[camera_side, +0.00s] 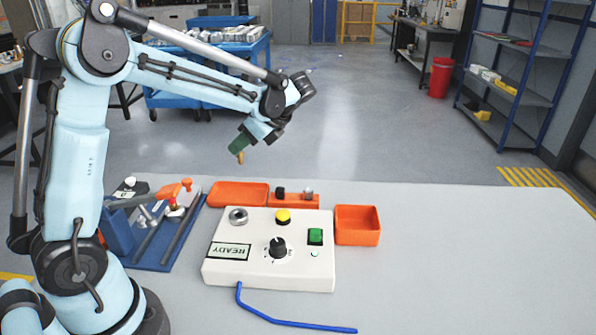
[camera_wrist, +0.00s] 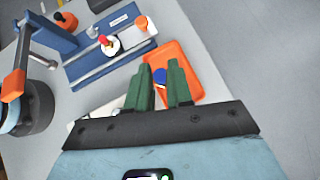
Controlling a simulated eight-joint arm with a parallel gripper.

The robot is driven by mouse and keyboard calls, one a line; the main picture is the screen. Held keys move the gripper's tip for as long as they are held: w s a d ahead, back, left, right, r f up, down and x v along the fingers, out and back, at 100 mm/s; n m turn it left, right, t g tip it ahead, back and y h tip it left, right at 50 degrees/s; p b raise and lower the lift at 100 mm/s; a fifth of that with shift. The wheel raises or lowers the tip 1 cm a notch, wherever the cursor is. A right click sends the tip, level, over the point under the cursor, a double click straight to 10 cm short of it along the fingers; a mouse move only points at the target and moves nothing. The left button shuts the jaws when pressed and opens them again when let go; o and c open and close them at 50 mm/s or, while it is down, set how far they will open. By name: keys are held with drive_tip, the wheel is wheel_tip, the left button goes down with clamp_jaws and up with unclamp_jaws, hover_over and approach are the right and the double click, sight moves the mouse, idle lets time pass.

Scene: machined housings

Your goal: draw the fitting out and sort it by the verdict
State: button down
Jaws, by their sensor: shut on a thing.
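My gripper (camera_side: 239,150) is raised above the back of the bench, its green fingers pointing down and left. It is shut on a small fitting (camera_side: 240,158), whose yellow-orange end shows below the fingertips. In the wrist view a blue part of the fitting (camera_wrist: 159,75) shows between the fingers; the rest is hidden. A blue fixture (camera_side: 160,262) with an orange-handled clamp (camera_side: 175,190) stands at the left. A white box (camera_side: 225,270) carries an upside-down READY label (camera_side: 229,251). Orange trays stand behind it (camera_side: 238,193) and at its right (camera_side: 358,226).
The white box has a black dial (camera_side: 278,247), a yellow button (camera_side: 283,216), a green switch (camera_side: 315,236) and a metal ring (camera_side: 238,216). An orange rack (camera_side: 296,201) holds small parts behind it. A blue cable (camera_side: 290,322) lies in front. The bench's right side is clear.

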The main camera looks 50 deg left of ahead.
sight(242, 163)
drive_tip(key=shift+a+f, duration=0.4)
drive_tip(key=shift+a, duration=0.1)
drive_tip(key=shift+f, duration=2.75)
drive_tip(key=c, duration=0.9)
unclamp_jaws()
drive_tip(key=shift+c, duration=0.2)
drive_tip(key=v, duration=1.2)
drive_tip(key=shift+w, duration=0.15)
